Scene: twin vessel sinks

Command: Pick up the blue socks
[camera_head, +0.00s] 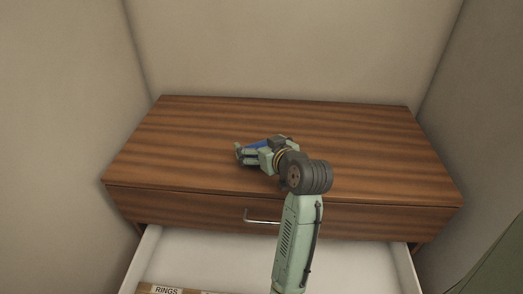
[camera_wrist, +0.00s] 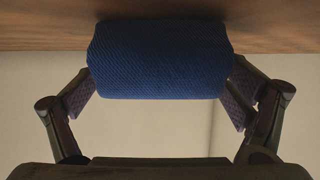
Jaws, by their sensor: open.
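The blue socks (camera_wrist: 160,60) are a rolled, ribbed dark blue bundle on the wooden top. In the wrist view they fill the space between the two fingers of my gripper (camera_wrist: 163,88). The fingers are open, one on each side of the bundle; whether they touch it I cannot tell. In the head view a small part of the blue socks (camera_head: 258,145) shows, mostly hidden by my gripper (camera_head: 243,154), which is low over the dresser top.
The wooden dresser (camera_head: 350,140) has a clear top around my gripper, with walls behind and at both sides. Below its front handle (camera_head: 262,221), a white drawer (camera_head: 220,262) stands open, with a box labelled "RINGS" (camera_head: 166,290) inside.

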